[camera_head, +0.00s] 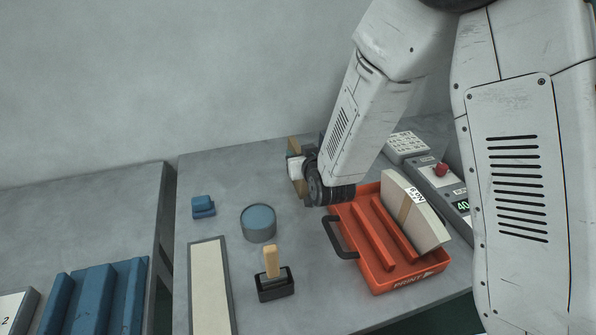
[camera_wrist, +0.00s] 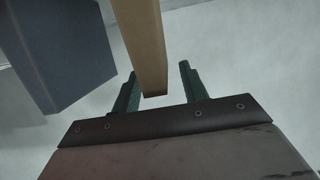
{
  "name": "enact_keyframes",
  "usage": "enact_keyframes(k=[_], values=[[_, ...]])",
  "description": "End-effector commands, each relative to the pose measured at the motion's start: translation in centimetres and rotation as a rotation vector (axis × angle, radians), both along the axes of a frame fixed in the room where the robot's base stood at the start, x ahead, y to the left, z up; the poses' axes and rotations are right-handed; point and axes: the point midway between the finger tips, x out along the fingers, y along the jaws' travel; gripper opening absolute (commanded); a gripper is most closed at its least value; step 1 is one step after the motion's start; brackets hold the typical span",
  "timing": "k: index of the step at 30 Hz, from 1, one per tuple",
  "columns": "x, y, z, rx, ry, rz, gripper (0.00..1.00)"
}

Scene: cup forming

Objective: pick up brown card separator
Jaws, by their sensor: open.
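The brown card separator (camera_wrist: 142,45) appears in the wrist view as a narrow tan strip seen nearly edge-on. Its near end lies between the two dark green fingers of my gripper (camera_wrist: 160,72), with a visible gap to the right finger. The gap to the left finger is narrow, and I cannot tell whether they touch. My gripper is open. In the head view a brown upright edge, apparently the separator (camera_head: 293,146), shows beside my wrist at the back of the table. My wrist and a pale block hide most of it, and the fingers are not clear there.
A dark grey block (camera_wrist: 62,55) stands close left of the separator in the wrist view. On the table are an orange tray (camera_head: 378,269) holding a banded card stack (camera_head: 422,218), a blue round tin (camera_head: 258,222), a stamp (camera_head: 272,262), a blue block (camera_head: 203,206) and a control box (camera_head: 442,185).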

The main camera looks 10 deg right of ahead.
Motion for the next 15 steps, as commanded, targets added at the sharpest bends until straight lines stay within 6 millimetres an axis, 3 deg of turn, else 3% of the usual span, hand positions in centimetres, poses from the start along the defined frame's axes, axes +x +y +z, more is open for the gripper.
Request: enact_keyframes(k=[4,11,15], values=[[1.33,0.26,-0.42,0.000,0.000,0.000,0.44],[1.47,0.29,-0.45,0.000,0.000,0.000,0.44],[1.46,0.29,-0.45,0.000,0.000,0.000,0.07]])
